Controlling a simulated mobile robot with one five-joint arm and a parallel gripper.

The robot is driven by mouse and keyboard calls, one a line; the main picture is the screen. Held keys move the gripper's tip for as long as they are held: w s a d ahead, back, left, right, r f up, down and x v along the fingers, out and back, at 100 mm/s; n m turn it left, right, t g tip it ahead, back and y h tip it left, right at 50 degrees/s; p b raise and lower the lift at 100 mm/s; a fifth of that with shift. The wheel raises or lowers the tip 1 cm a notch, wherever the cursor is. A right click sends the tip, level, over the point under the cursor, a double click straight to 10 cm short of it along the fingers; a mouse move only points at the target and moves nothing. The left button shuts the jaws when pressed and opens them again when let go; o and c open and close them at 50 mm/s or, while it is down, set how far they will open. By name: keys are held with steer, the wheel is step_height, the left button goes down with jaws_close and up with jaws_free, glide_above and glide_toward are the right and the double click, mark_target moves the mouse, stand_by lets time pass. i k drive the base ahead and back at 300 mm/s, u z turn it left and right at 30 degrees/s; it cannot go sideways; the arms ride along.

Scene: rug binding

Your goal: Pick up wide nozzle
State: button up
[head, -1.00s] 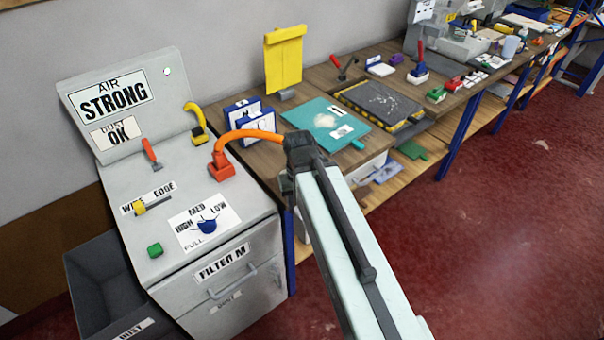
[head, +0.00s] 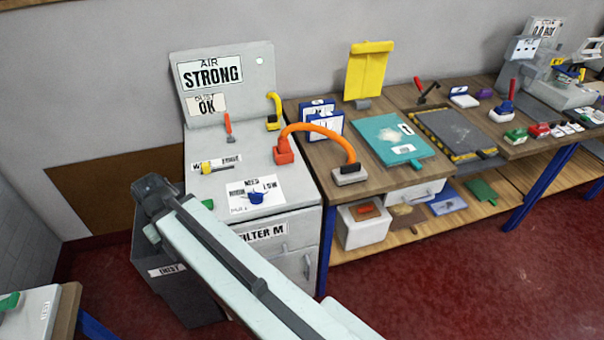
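An orange hose (head: 318,127) arches from a red block (head: 283,151) on the grey machine to a grey nozzle with a black collar (head: 350,174). This nozzle rests at the left front of the wooden bench. No readable label tells which one is the wide nozzle. My gripper (head: 152,198) is at the dark end of my arm, in front of the machine's left side and away from both pieces. Its fingers cannot be made out.
The grey machine (head: 222,219) carries a yellow slider, a blue knob and a red-handled tool. A dark dust bin (head: 180,290) stands below my arm's end. The bench (head: 390,178) holds a teal board (head: 393,139) and blue-framed cards. Red floor is open at the front right.

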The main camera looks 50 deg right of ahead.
mark_target(355, 172)
steer(key=u, duration=1.35)
steer(key=k, duration=1.2)
steer(key=z, duration=0.75)
steer(key=i, duration=1)
steer(key=u, duration=0.05)
